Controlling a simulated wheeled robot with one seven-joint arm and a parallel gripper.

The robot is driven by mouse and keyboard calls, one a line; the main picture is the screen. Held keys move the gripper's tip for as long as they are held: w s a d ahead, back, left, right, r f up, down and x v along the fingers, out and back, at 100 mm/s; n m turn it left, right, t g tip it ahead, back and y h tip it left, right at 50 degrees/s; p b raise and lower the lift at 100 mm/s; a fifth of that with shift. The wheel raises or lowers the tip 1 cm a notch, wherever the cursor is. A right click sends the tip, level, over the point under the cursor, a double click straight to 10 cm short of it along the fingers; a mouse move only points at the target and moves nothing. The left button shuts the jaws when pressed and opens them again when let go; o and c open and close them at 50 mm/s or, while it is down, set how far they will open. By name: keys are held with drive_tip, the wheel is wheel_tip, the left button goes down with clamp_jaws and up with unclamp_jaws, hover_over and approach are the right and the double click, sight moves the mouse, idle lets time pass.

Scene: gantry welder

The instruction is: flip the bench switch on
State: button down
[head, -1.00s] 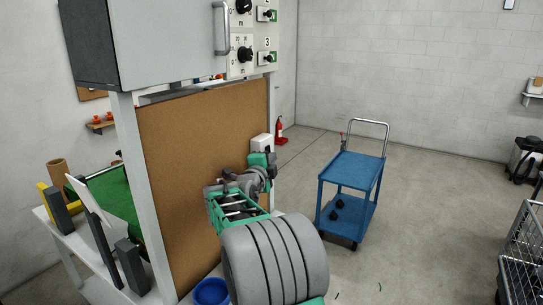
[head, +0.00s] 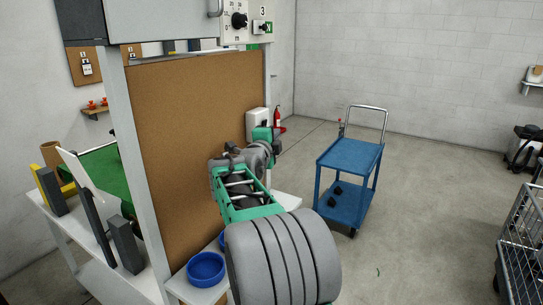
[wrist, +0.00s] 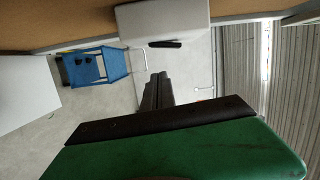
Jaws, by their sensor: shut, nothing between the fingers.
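The bench switch shows as a white box (head: 257,122) on the right post of the bench frame, beside the cork board. In the wrist view the white box (wrist: 150,24) has a short dark lever (wrist: 165,44) on its lower edge. My gripper (wrist: 157,78) is shut and empty, its dark fingers pointing toward the box and a little below the lever in that picture. They look apart from the lever. In the head view my gripper's green body (head: 263,134) overlaps the box's lower part, and the fingertips and lever cannot be made out.
The cork board (head: 190,140) stands left of my arm. A cabinet with rotary knobs (head: 238,20) hangs above. A blue bowl (head: 206,284) sits on the bench corner below. A blue cart (head: 348,155) stands right on open floor, with a wire cage (head: 520,250) farther right.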

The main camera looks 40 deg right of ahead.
drive_tip(key=b+v, duration=0.2)
drive_tip(key=v, duration=0.8)
drive_tip(key=shift+s+f+b, duration=0.4)
drive_tip(key=shift+s+f, duration=0.05)
drive_tip(key=shift+s, duration=0.05)
